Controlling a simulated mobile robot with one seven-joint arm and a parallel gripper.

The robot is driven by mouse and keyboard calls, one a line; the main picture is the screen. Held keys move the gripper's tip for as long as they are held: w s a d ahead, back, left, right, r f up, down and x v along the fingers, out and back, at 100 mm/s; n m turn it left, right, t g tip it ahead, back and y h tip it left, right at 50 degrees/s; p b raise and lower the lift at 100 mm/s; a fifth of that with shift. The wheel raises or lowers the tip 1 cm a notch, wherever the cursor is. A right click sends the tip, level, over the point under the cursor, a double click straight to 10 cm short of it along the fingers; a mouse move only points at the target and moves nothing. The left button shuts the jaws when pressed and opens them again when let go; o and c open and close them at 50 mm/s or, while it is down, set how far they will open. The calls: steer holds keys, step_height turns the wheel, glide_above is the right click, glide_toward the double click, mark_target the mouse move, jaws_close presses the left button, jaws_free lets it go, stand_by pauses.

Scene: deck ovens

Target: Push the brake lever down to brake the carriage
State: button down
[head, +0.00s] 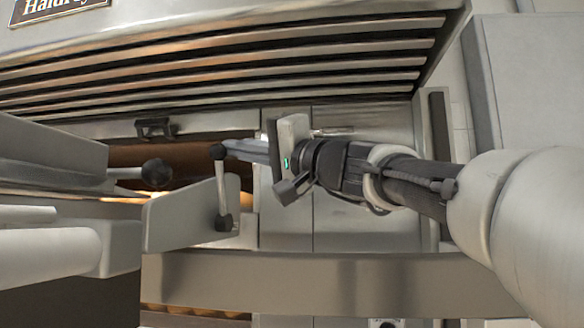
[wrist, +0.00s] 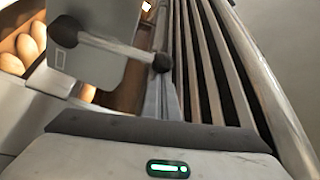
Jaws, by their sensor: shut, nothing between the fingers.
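The brake lever (head: 221,190) is a grey rod on a grey plate (head: 180,216). It stands nearly upright in the head view, with a black pivot at its bottom and a black ball knob (head: 217,151) on top. In the wrist view the lever (wrist: 110,46) runs from the pivot at left to the knob (wrist: 161,62). My gripper (head: 229,146) is shut and empty, coming from the right. Its fingertips are at the knob's upper right; I cannot tell whether they touch. In the wrist view the knob partly covers the fingertips.
Another black knob (head: 157,172) on a short rod sticks out at left. The oven's slatted vent (head: 230,62) overhangs my gripper. A grey rail (head: 330,270) runs below. Several loaves (wrist: 27,48) lie at the wrist view's left. Flat panels (head: 350,225) lie below my arm.

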mark_target(217, 156)
steer(key=s+f+n+y+b, duration=0.1)
steer(key=n+b, duration=0.1)
steer(key=b, duration=0.2)
steer(key=s+f+n+g+y+b, duration=0.1)
steer(key=s+b, duration=0.1)
steer(key=b, duration=0.3)
steer(key=shift+s+a+f+n, duration=0.2)
steer(key=shift+s+f+n, duration=0.05)
steer(key=shift+f+n, duration=0.15)
steer(key=shift+s+a+f+n+g+y+b, duration=0.1)
steer(key=shift+s+f+n+g+y+b, duration=0.25)
steer(key=shift+s+n+b, duration=0.85)
steer(key=shift+s+f+n+g+y+b, duration=0.25)
steer(key=shift+f+n+g+b, duration=0.2)
steer(key=shift+b, duration=1.55)
steer(key=shift+s+a+f+n+g+y+b, duration=0.1)
steer(key=shift+s+f+n+g+y+b, duration=0.2)
steer(key=shift+s+n+b, duration=0.9)
steer(key=shift+w+m+b, duration=0.35)
steer(key=shift+w+b, duration=0.05)
steer(key=shift+w, duration=0.05)
